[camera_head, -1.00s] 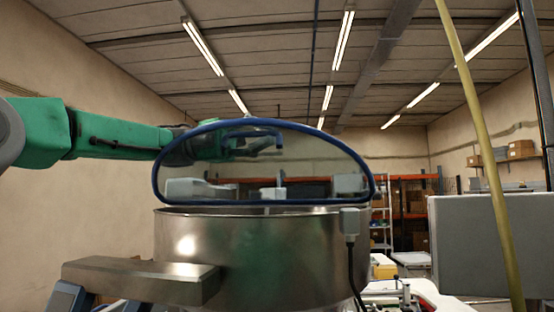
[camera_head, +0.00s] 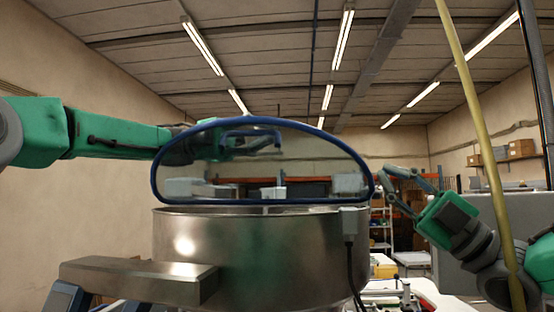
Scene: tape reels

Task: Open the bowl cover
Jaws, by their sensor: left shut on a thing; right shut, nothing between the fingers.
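The bowl cover (camera_head: 326,163) is a clear panel with a thick blue rim, standing steeply tilted above the bowl's mouth. A large shiny steel bowl (camera_head: 270,250) is below it, in the middle of the view. My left gripper (camera_head: 262,147) is seen through the clear panel, shut at a blue handle-like bar near the cover's top edge. The exact contact is blurred by the panel. My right gripper (camera_head: 391,184) is just right of the cover's lower right corner, holding nothing. It seems apart from the cover.
A steel bracket (camera_head: 140,280) juts out at the bowl's front left. A grey connector with a black cable (camera_head: 350,228) hangs on the bowl's right side. A yellow pole (camera_head: 480,130) crosses in front of my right arm. A grey box (camera_head: 462,268) stands behind that arm.

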